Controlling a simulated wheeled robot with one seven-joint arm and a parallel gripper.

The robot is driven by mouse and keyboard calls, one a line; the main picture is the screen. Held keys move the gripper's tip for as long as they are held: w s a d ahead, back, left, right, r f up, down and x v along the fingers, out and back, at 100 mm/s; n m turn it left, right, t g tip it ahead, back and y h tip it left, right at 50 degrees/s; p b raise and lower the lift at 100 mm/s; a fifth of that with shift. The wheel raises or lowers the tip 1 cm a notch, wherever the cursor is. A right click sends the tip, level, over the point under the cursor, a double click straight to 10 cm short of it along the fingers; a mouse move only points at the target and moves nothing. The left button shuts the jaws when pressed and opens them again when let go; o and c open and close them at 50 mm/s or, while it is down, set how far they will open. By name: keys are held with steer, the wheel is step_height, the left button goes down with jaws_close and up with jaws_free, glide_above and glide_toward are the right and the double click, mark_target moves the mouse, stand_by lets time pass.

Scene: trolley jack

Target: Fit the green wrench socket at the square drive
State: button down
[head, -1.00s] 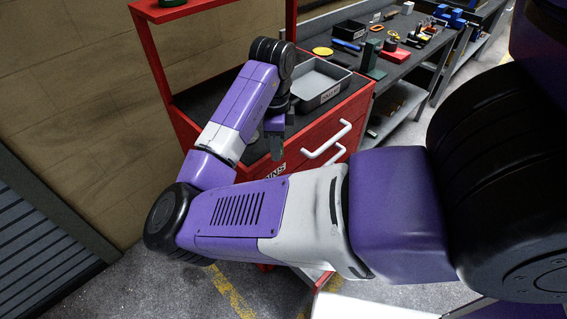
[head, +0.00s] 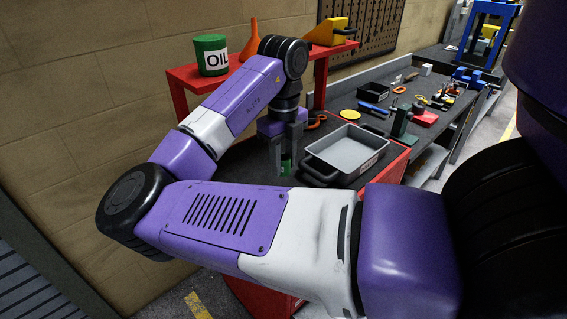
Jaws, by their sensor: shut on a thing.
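My gripper (head: 287,156) is over the dark top of the red cabinet, left of the grey tray. Its fingers are shut on a small green piece, which looks like the green wrench socket (head: 286,163). Only part of the socket shows between and below the fingers. It seems to be just above the cabinet top, but I cannot tell whether it touches. My arm hides much of the cabinet. I cannot make out the square drive in this view.
A grey tray (head: 318,170) stands right of my gripper. A workbench with several tools and a blue press frame (head: 494,28) lies right.

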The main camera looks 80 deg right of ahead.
steer(key=shift+f+b, duration=1.85)
steer(key=shift+f, duration=1.1)
steer(key=shift+f+b, duration=0.6)
steer(key=shift+f, duration=0.75)
steer(key=c, duration=0.9)
jaws_free()
steer(key=shift+c, duration=0.2)
steer(key=shift+r, duration=0.15)
step_height(320, 180, up, 8)
steer(key=shift+f, duration=0.2)
